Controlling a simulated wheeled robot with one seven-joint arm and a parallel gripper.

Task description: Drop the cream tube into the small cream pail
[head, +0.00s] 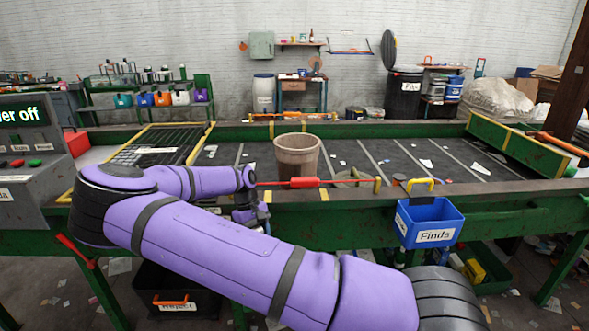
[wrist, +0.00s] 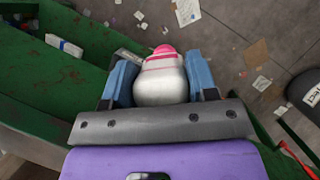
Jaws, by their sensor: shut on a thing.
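The cream tube (wrist: 160,82), pale with pink bands and a pink cap, sits between the two blue fingers of my gripper (wrist: 160,68) in the wrist view. The gripper is shut on it. In the head view my gripper (head: 250,210) is small and partly hidden by my arm, at the front rail of the belt; the tube cannot be made out there. A beige-brown pail (head: 297,158), the likely cream pail, stands upright with its mouth up on the belt's near side, beyond and right of my gripper. Its inside is mostly hidden.
A red rod-like handle (head: 290,183) lies across the front rail between my gripper and the pail. The dark belt (head: 375,155) carries scattered scraps. A dark "Reject" crate (head: 175,290) stands below.

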